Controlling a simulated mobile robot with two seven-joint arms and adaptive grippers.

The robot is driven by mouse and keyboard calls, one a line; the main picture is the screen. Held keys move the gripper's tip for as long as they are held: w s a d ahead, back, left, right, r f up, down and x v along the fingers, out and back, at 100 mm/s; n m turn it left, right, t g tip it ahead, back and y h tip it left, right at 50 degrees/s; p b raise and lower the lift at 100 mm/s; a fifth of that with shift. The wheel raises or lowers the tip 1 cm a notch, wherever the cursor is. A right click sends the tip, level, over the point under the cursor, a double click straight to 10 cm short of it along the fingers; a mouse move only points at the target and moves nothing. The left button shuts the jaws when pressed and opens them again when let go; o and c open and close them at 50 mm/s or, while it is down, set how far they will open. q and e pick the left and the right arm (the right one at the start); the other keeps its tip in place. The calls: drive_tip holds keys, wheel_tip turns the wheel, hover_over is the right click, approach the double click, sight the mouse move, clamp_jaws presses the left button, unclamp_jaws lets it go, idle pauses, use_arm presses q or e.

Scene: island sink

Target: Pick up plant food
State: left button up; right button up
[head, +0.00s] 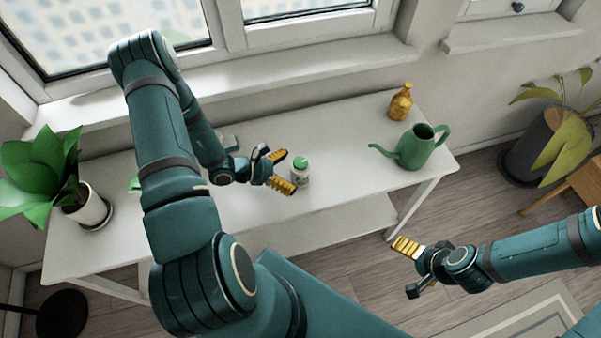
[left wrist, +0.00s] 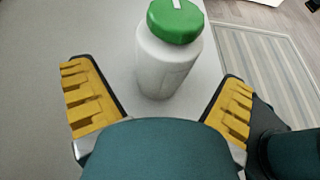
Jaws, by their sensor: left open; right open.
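The likely plant food is a small white bottle with a green cap (head: 301,176), upright on the white table. It also shows large in the left wrist view (left wrist: 168,62), where no label can be read. My left gripper (head: 287,170) is open just left of the bottle. In the left wrist view my left gripper (left wrist: 160,98) has its yellow fingers spread, one on each side of the bottle, with visible gaps. My right gripper (head: 408,268) is open and empty, away from the table at the lower right.
A green watering can (head: 413,150) and an amber bottle (head: 400,102) stand on the right of the white table (head: 345,165). A potted plant (head: 90,207) stands at the left end. Another potted plant (head: 540,140) stands on the floor at right. The window is behind.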

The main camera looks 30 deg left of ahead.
sight(306, 174)
use_arm(q)
drive_tip(key=shift+x, duration=2.7)
drive_tip(key=shift+s+d, duration=0.1)
drive_tip(key=shift+s, duration=0.05)
drive_tip(key=c, duration=1.4)
